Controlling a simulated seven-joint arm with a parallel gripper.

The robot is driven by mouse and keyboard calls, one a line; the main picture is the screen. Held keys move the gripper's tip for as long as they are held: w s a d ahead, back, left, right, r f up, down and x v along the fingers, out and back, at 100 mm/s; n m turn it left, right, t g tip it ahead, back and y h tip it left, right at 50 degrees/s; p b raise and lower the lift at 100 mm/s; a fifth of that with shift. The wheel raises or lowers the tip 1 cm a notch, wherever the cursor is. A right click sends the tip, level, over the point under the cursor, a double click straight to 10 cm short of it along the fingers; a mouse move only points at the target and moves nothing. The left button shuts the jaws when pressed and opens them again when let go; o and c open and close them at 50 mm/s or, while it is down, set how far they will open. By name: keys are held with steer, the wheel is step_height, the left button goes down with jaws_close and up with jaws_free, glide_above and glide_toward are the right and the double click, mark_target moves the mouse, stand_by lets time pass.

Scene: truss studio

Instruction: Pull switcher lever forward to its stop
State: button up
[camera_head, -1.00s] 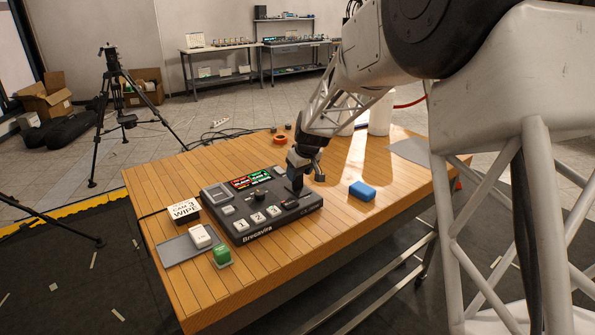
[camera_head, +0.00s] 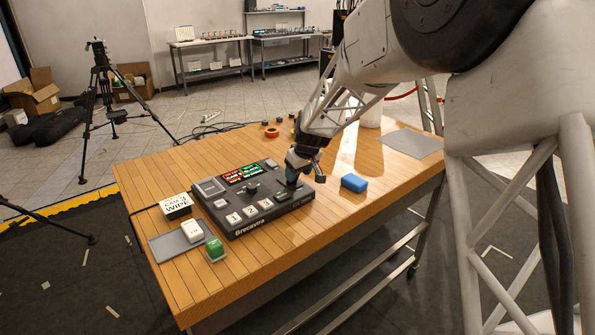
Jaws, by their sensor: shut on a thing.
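The black switcher (camera_head: 240,212) lies on the wooden table, with a small lit screen, white numbered buttons and a dark knob on its top. My gripper (camera_head: 292,182) is lowered over the right part of the switcher, its tip down at the panel. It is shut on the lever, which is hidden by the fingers. A dark slot piece (camera_head: 283,196) shows on the panel just in front of the fingers.
A blue block (camera_head: 354,183) lies right of the switcher. A "CAM 3 WIPE" card (camera_head: 176,206), a white block (camera_head: 192,231) and a green block (camera_head: 214,248) stand to its left. An orange tape roll (camera_head: 271,132) is behind.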

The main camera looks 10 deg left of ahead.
steer(key=shift+f, duration=0.3)
steer(key=o, duration=1.3)
steer(key=shift+r, duration=0.15)
steer(key=shift+r, duration=0.1)
steer(key=shift+v, duration=3.75)
steer(key=shift+s+d, duration=0.1)
